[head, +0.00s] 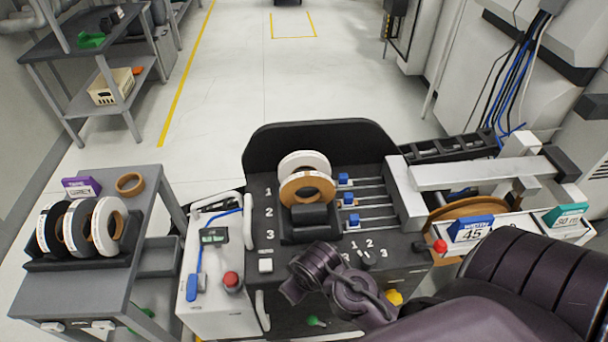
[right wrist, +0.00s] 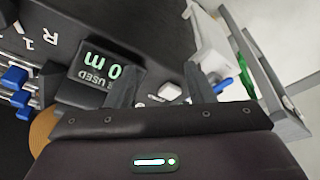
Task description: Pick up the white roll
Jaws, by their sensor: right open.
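A white roll (head: 302,160) stands upright on the black machine, behind a brown roll (head: 308,188) that hides its lower part. Another white roll (head: 101,228) stands upright in the rack on the left cart, at the right end of the row. My right arm reaches in over the machine's front panel in the head view; its fingertips cannot be made out there. In the right wrist view my right gripper (right wrist: 163,88) is open and empty, its two fingers apart over the panel beside the small display (right wrist: 105,78). My left gripper is not in view.
The rack (head: 82,262) also holds a black and a grey roll. A white control box (head: 210,275) with a red button stands between cart and machine.

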